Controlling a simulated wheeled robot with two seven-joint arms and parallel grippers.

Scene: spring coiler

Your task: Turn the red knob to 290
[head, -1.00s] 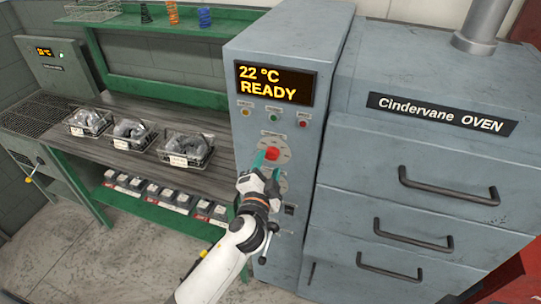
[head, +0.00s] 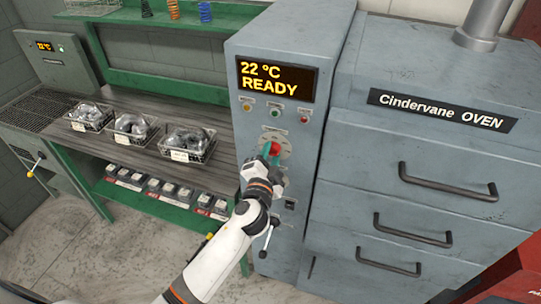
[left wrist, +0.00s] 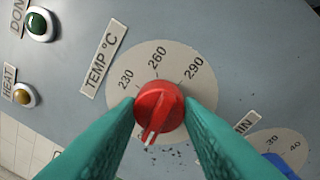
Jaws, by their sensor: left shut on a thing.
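The red knob (head: 274,148) sits on the oven's control column, below the display. In the left wrist view the red knob (left wrist: 159,104) is in the middle of a pale dial (left wrist: 185,59) marked TEMP °C with 230, 260 and 290 along its upper edge. The knob's white pointer line is aimed down and slightly left in that view, away from these numbers. My left gripper (head: 270,156) has its teal fingers on either side of the knob and is shut on it. The lower part of the dial is partly hidden by the fingers. My right gripper is not in view.
The display (head: 275,80) reads 22 °C READY. A blue knob (left wrist: 281,166) with its own dial is close by at lower right in the wrist view. Oven drawers with handles (head: 447,178) stand right; a bench with wire baskets (head: 187,157) stands left.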

